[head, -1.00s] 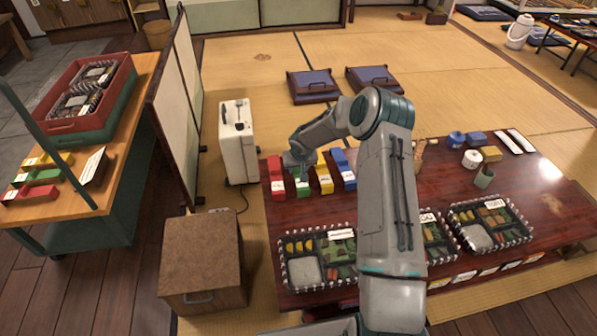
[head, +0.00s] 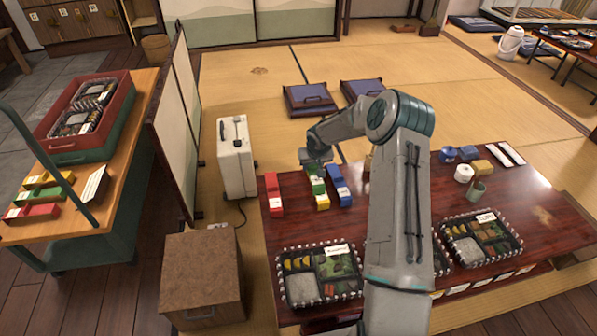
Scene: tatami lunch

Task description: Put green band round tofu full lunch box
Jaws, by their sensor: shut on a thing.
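My gripper (head: 317,170) is above the left back part of the dark red table, shut on a green band (head: 317,186). The green band appears lifted and overlaps the yellow bands (head: 322,203) in the picture. Lunch boxes with clear crimped edges stand along the table's near side. The left one (head: 318,298) is full and has a white label. The right one (head: 480,262) is also full, with a white label too small to read surely. A middle box is mostly hidden behind my arm. I cannot tell surely which box is tofu.
Red bands (head: 273,193) and blue bands (head: 340,187) lie on the table (head: 540,225) beside the held band. Cups and a blue pot (head: 447,155) stand at the back right. A cart at left holds a red crate (head: 70,148) of boxes. A brown cabinet (head: 201,270) stands at front left.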

